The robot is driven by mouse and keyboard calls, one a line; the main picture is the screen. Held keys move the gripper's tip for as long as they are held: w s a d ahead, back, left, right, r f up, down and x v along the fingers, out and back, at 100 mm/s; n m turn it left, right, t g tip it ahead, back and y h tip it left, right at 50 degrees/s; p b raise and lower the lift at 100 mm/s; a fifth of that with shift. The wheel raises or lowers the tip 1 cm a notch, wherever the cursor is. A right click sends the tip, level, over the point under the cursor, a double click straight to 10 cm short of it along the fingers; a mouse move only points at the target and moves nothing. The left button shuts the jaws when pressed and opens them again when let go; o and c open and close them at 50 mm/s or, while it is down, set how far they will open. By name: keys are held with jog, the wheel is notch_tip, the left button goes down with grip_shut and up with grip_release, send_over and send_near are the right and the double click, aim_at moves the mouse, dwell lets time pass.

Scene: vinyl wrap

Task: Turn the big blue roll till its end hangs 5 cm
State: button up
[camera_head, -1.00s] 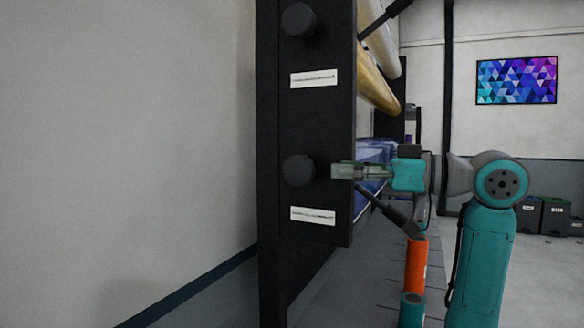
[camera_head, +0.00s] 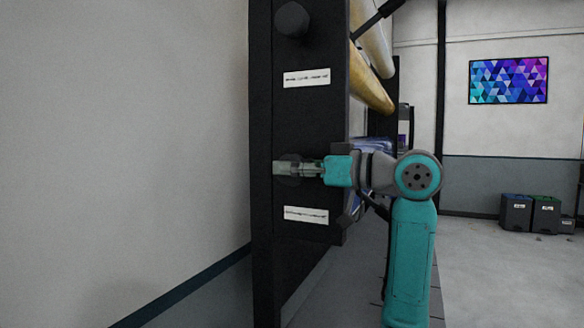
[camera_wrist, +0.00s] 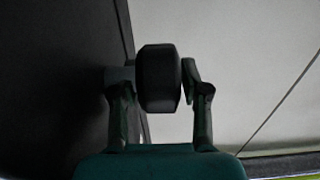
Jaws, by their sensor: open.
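The big blue roll (camera_head: 374,146) shows only as a sliver behind the black end panel, mostly covered by my arm. Its hanging end is too hidden to judge its length. The lower dark knob on the panel is mostly covered by my gripper (camera_head: 298,168) in the head view. In the wrist view the dark knob (camera_wrist: 158,78) stands between the two fingertips of my gripper (camera_wrist: 157,82). The fingers are open, one on each side of the knob; the right finger is very close to it. I cannot tell whether either finger touches it.
The black end panel (camera_head: 310,120) has an upper knob (camera_head: 291,19) and white labels (camera_head: 306,77). Yellow and whitish rolls (camera_head: 371,82) extend behind it. Bins (camera_head: 530,212) stand far right. The floor to the right (camera_head: 480,270) is clear.

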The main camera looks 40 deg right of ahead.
grip_shut()
